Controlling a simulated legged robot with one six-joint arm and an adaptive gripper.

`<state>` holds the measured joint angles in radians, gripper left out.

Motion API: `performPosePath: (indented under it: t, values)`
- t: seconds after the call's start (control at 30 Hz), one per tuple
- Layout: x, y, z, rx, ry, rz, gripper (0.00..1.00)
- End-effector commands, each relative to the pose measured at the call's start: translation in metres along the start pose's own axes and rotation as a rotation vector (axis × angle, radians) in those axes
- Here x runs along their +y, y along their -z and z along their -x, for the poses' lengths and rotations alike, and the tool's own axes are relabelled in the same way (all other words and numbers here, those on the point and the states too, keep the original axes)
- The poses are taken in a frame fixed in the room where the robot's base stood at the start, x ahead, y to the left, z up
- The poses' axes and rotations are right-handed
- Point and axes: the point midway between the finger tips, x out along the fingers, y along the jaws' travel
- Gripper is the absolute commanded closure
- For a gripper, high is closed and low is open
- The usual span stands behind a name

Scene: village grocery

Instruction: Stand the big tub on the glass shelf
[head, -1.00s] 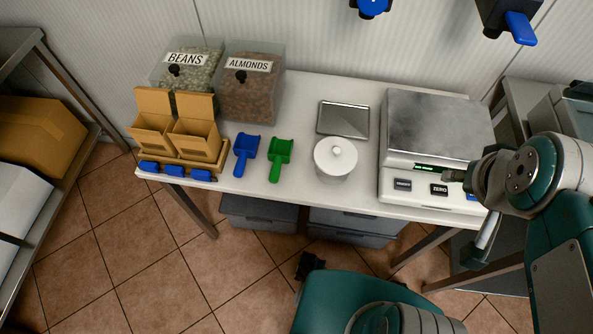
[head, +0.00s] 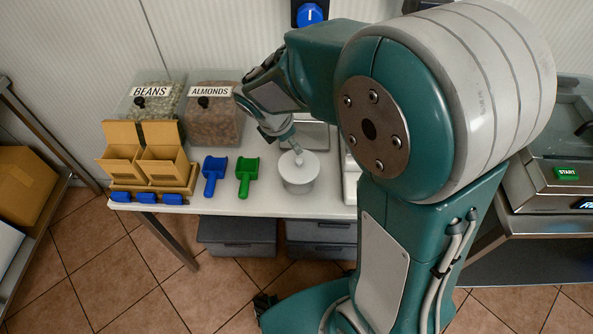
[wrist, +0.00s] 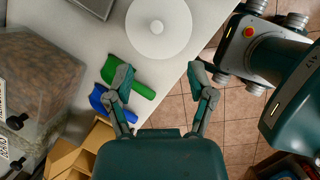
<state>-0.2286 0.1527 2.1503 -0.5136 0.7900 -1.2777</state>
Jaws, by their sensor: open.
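A white round tub (head: 299,181) with a knobbed lid stands upright on the white table, right of the green scoop. It is the only tub I see. In the wrist view its lid (wrist: 140,38) lies at the top, beyond my fingertips. My gripper (wrist: 160,72) is open and empty, with the fingers spread wide. No glass shelf is identifiable in these frames.
A blue scoop (head: 214,176) and a green scoop (head: 246,178) lie left of the tub. Cardboard boxes (head: 160,168) and bins of beans (head: 155,104) and almonds (head: 212,120) stand farther left. A metal tray (head: 307,133) is behind. My arm covers most of the scale.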

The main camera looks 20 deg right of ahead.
Motion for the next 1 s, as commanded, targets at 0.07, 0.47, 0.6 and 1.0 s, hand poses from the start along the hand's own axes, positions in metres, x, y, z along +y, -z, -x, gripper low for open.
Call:
performPosePath:
  t: [0.07,0.47,0.6,1.0]
  values:
    - [0.007,0.007,-0.012,-0.012,0.013,0.104,0.30]
    - [0.011,0.010,-0.063,-0.021,0.024,0.188,0.30]
    - [0.011,0.010,-0.075,-0.021,0.021,0.188,0.30]
    - [0.007,0.011,-0.125,-0.020,0.022,0.185,0.30]
